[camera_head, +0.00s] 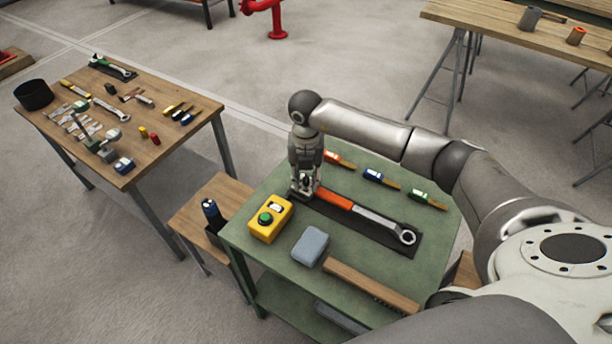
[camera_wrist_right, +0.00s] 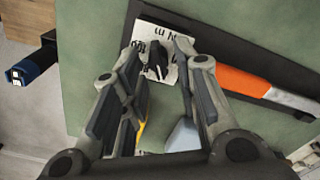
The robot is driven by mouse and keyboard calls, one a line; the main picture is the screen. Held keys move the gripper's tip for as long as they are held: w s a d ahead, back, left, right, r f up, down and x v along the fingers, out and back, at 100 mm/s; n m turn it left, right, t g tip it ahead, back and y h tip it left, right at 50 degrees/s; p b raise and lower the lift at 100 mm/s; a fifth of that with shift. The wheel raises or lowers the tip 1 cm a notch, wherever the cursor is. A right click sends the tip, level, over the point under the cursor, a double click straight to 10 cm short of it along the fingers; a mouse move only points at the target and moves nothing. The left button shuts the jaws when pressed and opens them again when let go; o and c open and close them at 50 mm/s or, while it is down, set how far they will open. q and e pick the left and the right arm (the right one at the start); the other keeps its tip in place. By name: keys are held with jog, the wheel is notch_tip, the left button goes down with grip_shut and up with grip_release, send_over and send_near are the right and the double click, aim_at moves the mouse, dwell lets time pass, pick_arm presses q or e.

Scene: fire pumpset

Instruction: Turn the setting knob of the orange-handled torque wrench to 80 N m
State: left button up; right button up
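The torque wrench has an orange handle (camera_head: 335,199) and a grey shaft ending in a ring head at the right. It lies on a black mat (camera_head: 372,238) on the green table. In the right wrist view the orange handle (camera_wrist_right: 245,82) runs to the right. My right gripper (camera_head: 306,188) points down at the handle's left end. In the wrist view its fingers (camera_wrist_right: 158,46) are open, with a small black knob (camera_wrist_right: 155,62) showing between them against a white label (camera_wrist_right: 160,42) printed "N m". I cannot read a setting or tell whether the fingers touch the knob. My left gripper is out of view.
A yellow box with a green button (camera_head: 268,219), a grey-blue box (camera_head: 311,246) and a wooden-handled brush (camera_head: 370,283) lie in front of the wrench. Several small coloured tools lie behind it. A wooden tool table (camera_head: 185,103) stands left.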

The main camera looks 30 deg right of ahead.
jog(key=shift+c, duration=0.6)
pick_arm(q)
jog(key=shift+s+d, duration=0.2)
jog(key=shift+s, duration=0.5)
pick_arm(e)
grip_shut()
jog(key=shift+m, duration=0.3)
jog(key=m, duration=0.2)
jog(key=m+p, duration=0.1)
jog(key=m, duration=0.2)
jog(key=shift+w+a, duration=0.15)
jog(key=shift+w, duration=0.05)
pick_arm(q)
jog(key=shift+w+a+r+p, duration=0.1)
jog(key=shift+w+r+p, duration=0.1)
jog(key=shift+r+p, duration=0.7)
pick_arm(e)
jog(key=m, duration=0.6)
jog(key=shift+w, duration=0.25)
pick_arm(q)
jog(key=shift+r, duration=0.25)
pick_arm(e)
jog(key=shift+o, duration=0.6)
grip_release()
jog(key=shift+a, duration=0.1)
